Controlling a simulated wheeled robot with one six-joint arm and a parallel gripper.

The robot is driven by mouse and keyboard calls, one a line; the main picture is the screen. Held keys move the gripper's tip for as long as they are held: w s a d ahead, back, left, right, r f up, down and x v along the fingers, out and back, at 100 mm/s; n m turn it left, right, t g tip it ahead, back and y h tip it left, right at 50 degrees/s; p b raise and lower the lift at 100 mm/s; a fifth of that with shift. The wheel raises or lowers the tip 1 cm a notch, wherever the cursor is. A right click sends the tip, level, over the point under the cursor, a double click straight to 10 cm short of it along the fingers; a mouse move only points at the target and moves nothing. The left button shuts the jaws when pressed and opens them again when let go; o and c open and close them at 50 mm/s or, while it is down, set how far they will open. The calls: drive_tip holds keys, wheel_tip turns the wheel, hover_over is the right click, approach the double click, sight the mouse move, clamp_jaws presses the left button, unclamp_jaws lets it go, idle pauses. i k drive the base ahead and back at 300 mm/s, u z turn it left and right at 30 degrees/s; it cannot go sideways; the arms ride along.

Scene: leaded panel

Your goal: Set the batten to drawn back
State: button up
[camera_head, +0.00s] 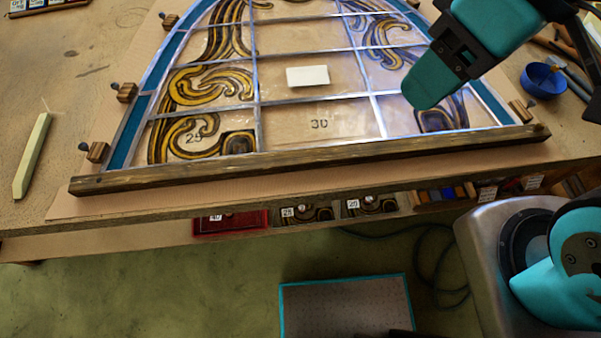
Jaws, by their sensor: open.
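The batten (330,157) is a long dark wooden bar. It lies across the front edge of the arched leaded panel (258,72), near the table's front edge, from the left side to the right side of the panel. It looks close against the panel's lower edge; I cannot tell if they touch. My teal gripper (428,90) hangs over the panel's right part, above and behind the batten and apart from it. It is open, and nothing shows in it. It hides part of the panel's right side.
Wooden blocks with pins (95,151) stand around the panel. A white block (307,76) lies on it. A pale yellow-green strip (32,156) lies at left, a blue bowl (542,80) at right. Numbered glass pieces (306,213) sit below the table edge. A teal-rimmed grey panel (345,305) is lower down.

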sight(258, 164)
drive_tip(key=u, duration=0.7)
drive_tip(key=i, duration=0.35)
drive_tip(key=u, duration=2.15)
drive_tip(key=k, duration=0.75)
drive_tip(key=z, duration=0.8)
drive_tip(key=i, duration=0.45)
drive_tip(key=z, duration=0.05)
